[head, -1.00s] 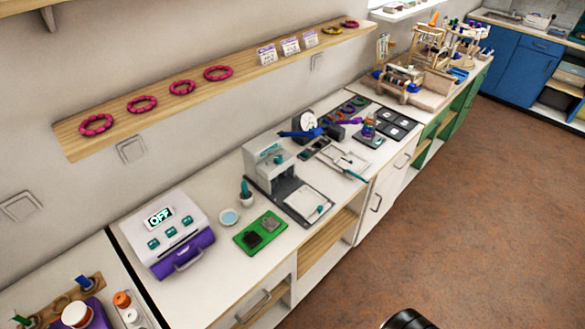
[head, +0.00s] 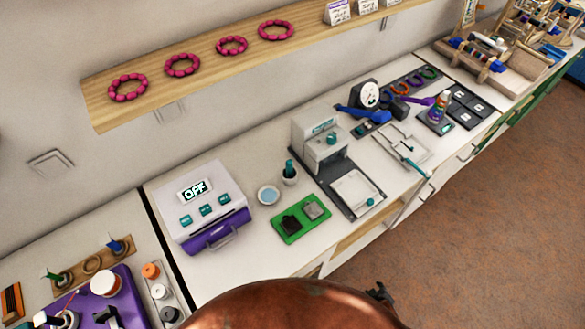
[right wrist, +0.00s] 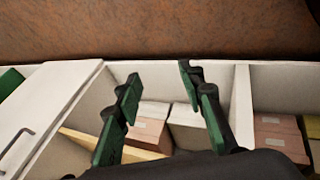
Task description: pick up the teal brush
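A teal brush-like thing (head: 289,167) stands upright in a small white cup (head: 290,179) on the white counter, behind the green tray; its bristles cannot be made out. My right gripper (head: 380,291) shows as a small dark shape at the counter's front side in the head view, partly behind my copper-coloured arm. In the right wrist view, its two green-and-black fingers (right wrist: 158,73) are spread apart with nothing between them, above open shelves. The cup and brush are not in the right wrist view. My left gripper is not in view.
Near the cup are a pale blue dish (head: 268,195), a green tray (head: 288,233) with dark and grey squares, and a grey-white press (head: 322,142). A purple-and-white machine reading OFF (head: 200,205) stands to the left. A wooden shelf (head: 205,62) with pink rings hangs above.

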